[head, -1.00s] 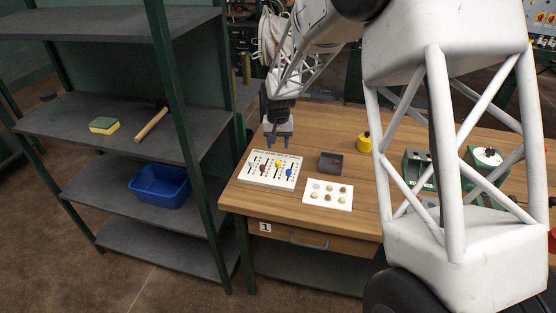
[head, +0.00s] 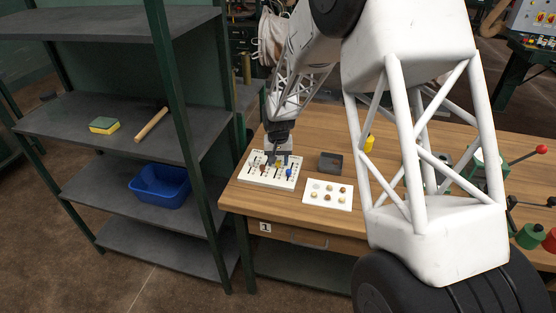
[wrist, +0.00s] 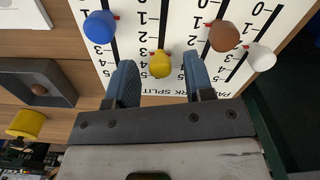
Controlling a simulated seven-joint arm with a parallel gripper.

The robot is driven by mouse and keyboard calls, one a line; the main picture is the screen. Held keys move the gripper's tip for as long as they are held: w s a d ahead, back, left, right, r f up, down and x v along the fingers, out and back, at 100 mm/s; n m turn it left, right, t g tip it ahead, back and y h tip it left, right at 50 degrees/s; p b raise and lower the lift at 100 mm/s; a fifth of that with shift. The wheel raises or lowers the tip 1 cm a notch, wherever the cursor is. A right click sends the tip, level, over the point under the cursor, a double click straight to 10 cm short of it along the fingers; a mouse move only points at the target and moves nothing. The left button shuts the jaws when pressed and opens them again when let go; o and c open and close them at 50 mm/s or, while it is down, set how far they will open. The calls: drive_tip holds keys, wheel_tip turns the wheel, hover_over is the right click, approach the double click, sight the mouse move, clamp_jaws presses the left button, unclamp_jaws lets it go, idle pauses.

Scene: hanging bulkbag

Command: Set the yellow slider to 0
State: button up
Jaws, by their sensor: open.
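The white slider board (head: 257,177) lies at the left end of the wooden table. Its yellow slider knob (wrist: 160,66) sits on a slot with printed numbers, near the 3 mark as far as I can read. Smaller numbers lie toward the top of the wrist view. My gripper (head: 280,160) is low over the board, pointing down. In the wrist view my gripper (wrist: 159,62) is open, with one finger on each side of the yellow knob and visible gaps between. In the head view the fingers partly cover the knobs.
A blue knob (wrist: 100,25) is left of the yellow one in the wrist view; a brown knob (wrist: 223,36) and a white knob (wrist: 261,57) are to its right, the brown close to a finger. A dark grey tray (head: 330,168) and a white card (head: 315,196) lie beside the board.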

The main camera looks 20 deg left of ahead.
sight(274, 178)
clamp_jaws()
idle(0.3)
drive_tip(key=shift+s, duration=2.9)
unclamp_jaws()
drive_tip(key=shift+r, duration=0.15)
